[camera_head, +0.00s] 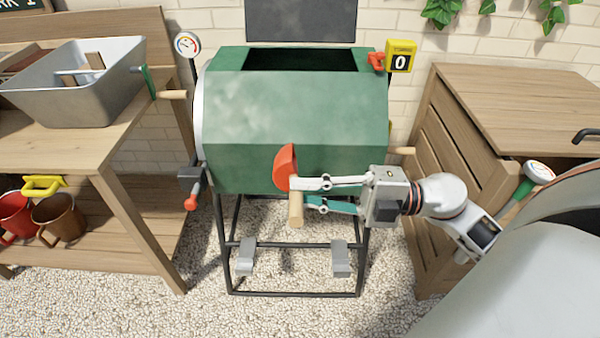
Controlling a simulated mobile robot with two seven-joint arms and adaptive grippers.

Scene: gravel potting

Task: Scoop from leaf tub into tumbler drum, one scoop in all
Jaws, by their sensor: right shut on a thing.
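The green tumbler drum (295,115) sits on a black stand in the middle of the head view. Its top hatch is open, the inside is dark, and a dark panel stands upright behind it. My right gripper (308,194) is in front of the drum's lower front, shut on the wooden handle of an orange-red scoop (285,168). The scoop's head is above the fingers and its handle points down. Whether it holds anything cannot be seen. I cannot identify a leaf tub for certain. My left gripper is not in view.
A grey tub (95,102) with wooden pieces stands on the left bench (120,128). Mugs (58,217) are on its lower shelf. A yellow counter (401,57) reading 0 is at the drum's right. A wooden cabinet (510,95) stands right. Gravel lies below.

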